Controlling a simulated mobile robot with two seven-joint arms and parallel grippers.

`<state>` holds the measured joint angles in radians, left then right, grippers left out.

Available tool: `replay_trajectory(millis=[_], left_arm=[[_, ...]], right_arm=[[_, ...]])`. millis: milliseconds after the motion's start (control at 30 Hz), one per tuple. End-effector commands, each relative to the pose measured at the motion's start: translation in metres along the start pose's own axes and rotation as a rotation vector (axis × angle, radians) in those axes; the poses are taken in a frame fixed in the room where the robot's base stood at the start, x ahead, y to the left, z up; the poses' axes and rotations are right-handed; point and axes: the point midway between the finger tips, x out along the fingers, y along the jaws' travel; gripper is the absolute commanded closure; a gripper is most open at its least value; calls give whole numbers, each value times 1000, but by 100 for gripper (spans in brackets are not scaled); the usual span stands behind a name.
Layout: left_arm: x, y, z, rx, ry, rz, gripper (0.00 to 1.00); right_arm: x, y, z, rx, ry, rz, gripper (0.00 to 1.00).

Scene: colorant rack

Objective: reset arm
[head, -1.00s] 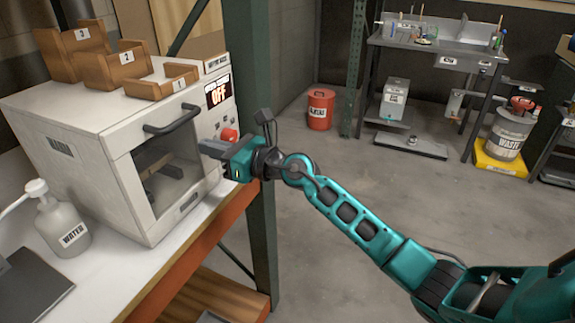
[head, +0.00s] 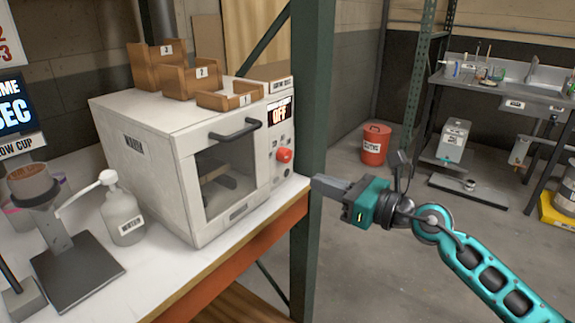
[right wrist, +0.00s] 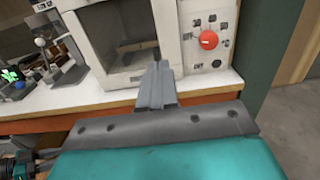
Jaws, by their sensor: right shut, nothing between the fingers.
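My right gripper (head: 330,188) is shut and empty. In the head view it is in front of the green rack post, to the right of the white oven (head: 190,140). In the right wrist view its closed fingers (right wrist: 158,88) point toward the oven's window and the bench edge, with the red knob (right wrist: 209,39) up and to the right. The fingers look apart from the oven. The oven's display (head: 280,112) reads OFF and its door is closed. My left gripper is not in view in the head view.
A water bottle (head: 123,212) and a dark stand with a cup (head: 75,270) are on the bench left of the oven. Numbered wooden trays (head: 190,80) sit on top of it. A green post (head: 312,130) rises at the bench corner.

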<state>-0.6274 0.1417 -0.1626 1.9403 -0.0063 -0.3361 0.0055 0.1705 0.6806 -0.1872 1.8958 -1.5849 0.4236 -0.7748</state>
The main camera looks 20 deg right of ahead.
Motion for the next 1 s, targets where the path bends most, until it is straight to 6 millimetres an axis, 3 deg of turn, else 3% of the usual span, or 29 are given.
replay_trajectory(millis=[167, 267, 367, 567, 700, 800, 967, 1000], left_arm=[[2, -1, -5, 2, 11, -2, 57], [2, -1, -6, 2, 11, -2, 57], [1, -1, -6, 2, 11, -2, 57], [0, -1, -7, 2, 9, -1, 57], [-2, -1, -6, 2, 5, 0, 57], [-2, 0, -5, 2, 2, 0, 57], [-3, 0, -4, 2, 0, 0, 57], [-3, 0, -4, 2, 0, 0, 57]], right_arm=[[-2, 7, -7, 112, -24, 0, 100], [-6, 19, -23, 377, -78, -9, 100], [-16, 30, -49, 783, -155, -52, 100], [-53, 46, -129, 1673, -321, -257, 100], [-89, 73, -200, 2255, -451, -485, 100], [-115, 102, -244, 2591, -546, -661, 100], [-142, 142, -285, 2924, -666, -876, 100], [-146, 149, -290, -2898, 668, 888, 100]])
